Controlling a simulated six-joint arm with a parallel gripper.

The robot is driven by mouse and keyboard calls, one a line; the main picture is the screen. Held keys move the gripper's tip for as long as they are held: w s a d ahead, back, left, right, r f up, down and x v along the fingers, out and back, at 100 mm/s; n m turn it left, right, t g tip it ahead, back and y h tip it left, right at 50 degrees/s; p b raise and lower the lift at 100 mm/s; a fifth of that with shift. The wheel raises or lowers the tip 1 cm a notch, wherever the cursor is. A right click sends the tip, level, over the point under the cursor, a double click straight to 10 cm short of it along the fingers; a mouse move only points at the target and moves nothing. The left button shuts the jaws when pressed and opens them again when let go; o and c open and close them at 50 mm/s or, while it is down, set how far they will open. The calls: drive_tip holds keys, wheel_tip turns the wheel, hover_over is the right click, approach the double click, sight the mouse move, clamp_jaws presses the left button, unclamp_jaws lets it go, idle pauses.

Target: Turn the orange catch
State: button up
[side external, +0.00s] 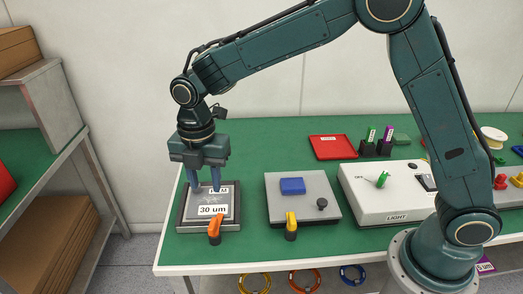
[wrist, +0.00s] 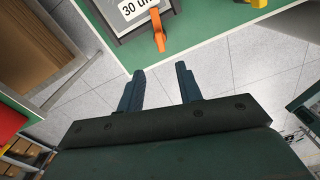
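The orange catch (side external: 215,228) stands at the front edge of a dark square frame (side external: 184,222) holding a grey plate labelled "30 um" (side external: 211,210). In the wrist view the orange catch (wrist: 159,32) lies past my fingertips, roughly in line with the gap between them, its arm lying towards the label. My gripper (side external: 204,189) points down and appears over the plate in the side view. Its two fingers are apart and empty in the wrist view (wrist: 161,68). It is not touching the catch; its exact height is unclear.
A grey block (side external: 325,192) with a yellow catch (side external: 291,226), blue piece and black knob sits to the right. Further right is a white light box (side external: 388,200). A red tray (side external: 332,147) lies behind. The green table's front edge runs close by the catch.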

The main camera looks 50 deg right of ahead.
sight(212, 223)
wheel_tip(212, 223, down, 13)
drive_tip(key=shift+f, duration=0.15)
idle(0.5)
clamp_jaws()
